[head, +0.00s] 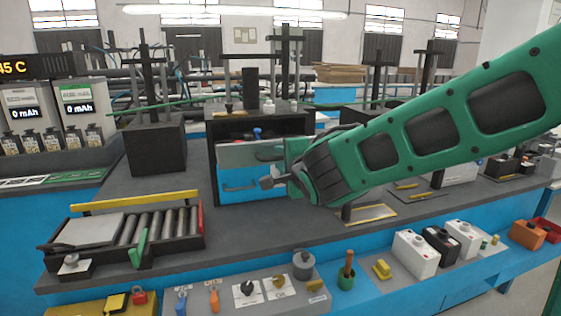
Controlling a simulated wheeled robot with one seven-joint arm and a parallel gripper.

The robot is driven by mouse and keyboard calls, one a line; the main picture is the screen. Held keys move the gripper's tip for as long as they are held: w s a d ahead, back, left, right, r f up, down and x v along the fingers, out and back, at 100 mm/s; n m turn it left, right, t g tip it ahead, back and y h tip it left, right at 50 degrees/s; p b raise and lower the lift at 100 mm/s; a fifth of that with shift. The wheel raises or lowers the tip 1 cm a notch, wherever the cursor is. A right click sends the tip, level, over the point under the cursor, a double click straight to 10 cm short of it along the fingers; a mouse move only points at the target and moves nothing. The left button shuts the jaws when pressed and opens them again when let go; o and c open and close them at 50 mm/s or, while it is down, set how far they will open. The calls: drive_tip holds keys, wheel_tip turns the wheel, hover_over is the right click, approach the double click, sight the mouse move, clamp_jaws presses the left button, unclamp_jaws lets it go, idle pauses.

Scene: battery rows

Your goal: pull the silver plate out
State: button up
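A silver-grey plate (238,155) shows at the front of a black-topped housing with a blue front (235,192), in the middle of the head view. It stands across the upper part of the opening, with its right end near my gripper. My gripper (266,168) comes in from the right on the green arm. Its two dark fingers are apart, one above the other. The upper finger overlaps the plate's right part in the picture, and the lower one is below the plate's edge. I see nothing held between them. Whether a finger touches the plate cannot be told.
A roller tray (175,229) with another grey plate (88,229) lies at front left. A dark block with a press column (155,145) stands behind it. White batteries (415,254) and small tools line the front shelf. The dark bench top before the housing is mostly clear.

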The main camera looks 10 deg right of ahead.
drive_tip(key=v, duration=1)
drive_tip(key=shift+s+d, duration=0.1)
drive_tip(key=shift+d, duration=0.05)
drive_tip(key=s+d+f+n+g+h, duration=0.1)
drive_tip(key=s+d+f+g+h, duration=0.2)
drive_tip(key=d, duration=0.5)
drive_tip(key=s+d+f+n+g+h, duration=0.1)
drive_tip(key=s+d+f+g, duration=0.15)
drive_tip(key=d+f, duration=0.4)
drive_tip(key=s+d+f+n+g+h, duration=0.2)
drive_tip(key=s+d+f, duration=0.1)
drive_tip(key=d, duration=0.6)
drive_tip(key=s+d+f+n+g+y, duration=0.1)
drive_tip(key=s+d+f+n+g, duration=0.1)
drive_tip(key=s, duration=0.5)
drive_tip(key=s+d+f+n+g+y, duration=0.1)
drive_tip(key=s+n+g, duration=0.1)
drive_tip(key=s, duration=0.6)
drive_tip(key=s+d+f+n+g+y, duration=0.1)
drive_tip(key=s+d+f+g, duration=0.1)
drive_tip(key=s+g, duration=0.2)
drive_tip(key=s, duration=0.3)
drive_tip(key=shift+s+d+f+n+y, duration=0.3)
drive_tip(key=shift+s+n+y, duration=0.1)
